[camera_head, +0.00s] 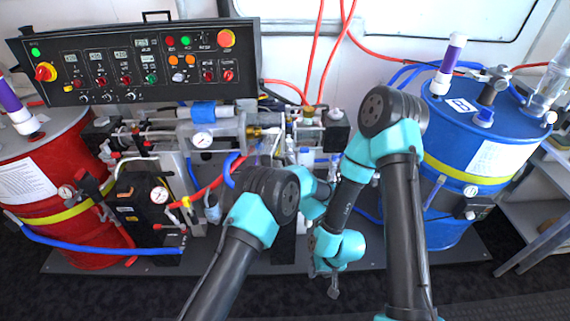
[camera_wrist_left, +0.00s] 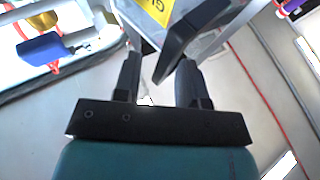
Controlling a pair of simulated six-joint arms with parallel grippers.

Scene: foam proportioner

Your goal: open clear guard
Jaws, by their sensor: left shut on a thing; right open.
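In the left wrist view, a clear, greyish panel that looks like the guard (camera_wrist_left: 208,44) carries a yellow label (camera_wrist_left: 156,9). A black handle-like bar (camera_wrist_left: 188,34) slants down from it between the fingers of my left gripper (camera_wrist_left: 160,72). That gripper is shut on the bar. In the head view my left arm reaches to the middle of the machine, where its own wrist and my right arm hide the fingers and most of the guard. My right gripper (camera_head: 331,284) hangs low in front of the machine, open and empty.
A control panel (camera_head: 110,62) stands at the back left. A red drum (camera_head: 40,170) is at left, and a blue drum (camera_head: 470,130) at right. Red hoses (camera_head: 318,50) rise behind the middle. A blue hose (camera_head: 90,245) runs along the lower left. Dark floor lies in front.

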